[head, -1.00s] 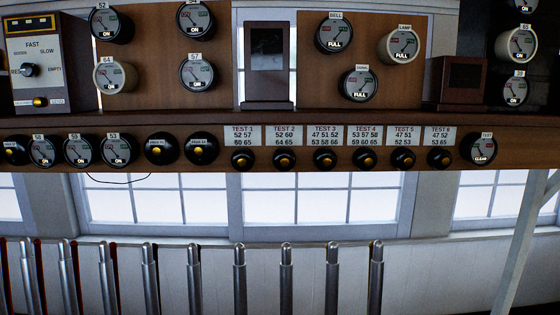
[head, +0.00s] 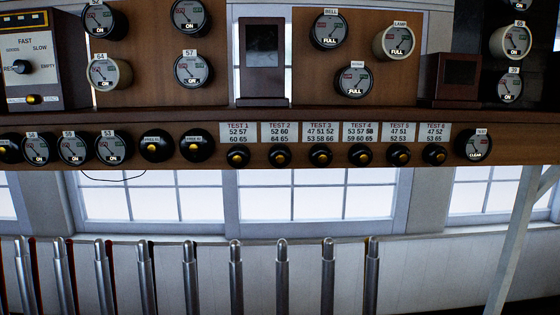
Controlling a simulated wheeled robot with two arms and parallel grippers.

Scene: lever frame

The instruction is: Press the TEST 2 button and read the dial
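The TEST 2 button (head: 279,156) is a black round knob with a yellow centre on the front edge of the wooden shelf. Its white label (head: 279,132) above reads TEST 2, 52 60, 64 65. It sits between the TEST 1 button (head: 238,157) and the TEST 3 button (head: 320,156). The TEST dial (head: 474,145) is at the right end of the row, a round black-rimmed gauge that reads CLEAR. Neither of my grippers is in view.
Several metal levers (head: 282,270) stand in a row below the shelf (head: 300,119). Above are dials, including BELL (head: 329,29) and LAMP (head: 396,41). A diagonal grey post (head: 523,240) stands at the right. Windows (head: 361,203) lie behind.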

